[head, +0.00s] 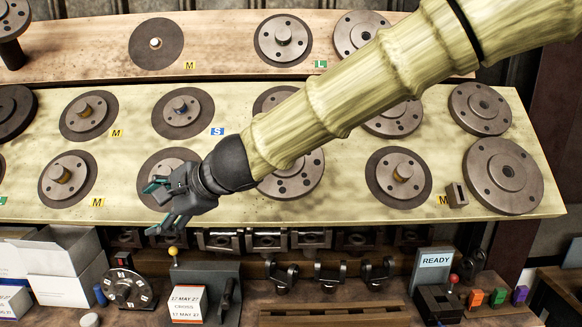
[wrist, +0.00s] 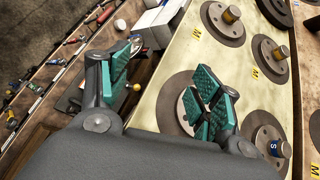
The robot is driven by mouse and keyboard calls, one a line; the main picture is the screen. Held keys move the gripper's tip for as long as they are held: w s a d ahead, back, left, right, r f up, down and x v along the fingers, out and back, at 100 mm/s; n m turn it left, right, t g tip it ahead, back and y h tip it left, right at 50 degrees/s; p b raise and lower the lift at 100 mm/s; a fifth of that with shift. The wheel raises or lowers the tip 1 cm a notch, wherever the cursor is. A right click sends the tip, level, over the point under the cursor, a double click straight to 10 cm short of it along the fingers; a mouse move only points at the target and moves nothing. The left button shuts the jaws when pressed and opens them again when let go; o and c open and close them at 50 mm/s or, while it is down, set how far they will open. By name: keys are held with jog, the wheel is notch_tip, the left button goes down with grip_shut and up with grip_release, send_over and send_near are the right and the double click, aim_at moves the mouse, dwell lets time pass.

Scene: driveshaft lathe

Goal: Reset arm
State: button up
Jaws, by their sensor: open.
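My gripper (head: 165,200) is open and empty, with green-padded fingers. In the head view it hangs at the lower left of the slanted pale board, in front of one round flange on a dark disc. My arm crosses the picture from the upper right and hides several flanges. In the wrist view my gripper (wrist: 165,90) shows its two fingers spread wide apart. The right finger overlaps a flange disc (wrist: 160,103) on the pale board (wrist: 180,55). I cannot tell whether the fingers touch the board.
Flanged parts on dark discs (head: 67,178) line the board, with M, S and L labels. Below stand a dial (head: 128,288), a card stand (head: 188,304), yokes (head: 330,275), a READY sign (head: 435,260) and coloured blocks (head: 497,297). White boxes (head: 60,265) stand at the lower left.

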jog(key=s+d+f+n+g+h, duration=0.15)
jog(key=d+f, duration=0.55)
jog(key=f, duration=0.7)
jog(key=s+d+f+h+b, duration=0.1)
jog(key=d+f+h, duration=0.2)
jog(key=d+f, duration=0.75)
jog(key=s+d+f+n+h, duration=0.15)
jog(key=d+f, duration=0.25)
jog(key=f, duration=1.3)
jog(key=s+d+f+n+g+h+b, duration=0.2)
jog(key=s+d+f+n+h, duration=0.2)
jog(key=s+d+f, duration=2)
jog(key=s+d+n, duration=0.1)
jog(key=s+n, duration=0.2)
jog(key=shift+d+f+g+h, duration=0.3)
jog(key=shift+d+g, duration=0.05)
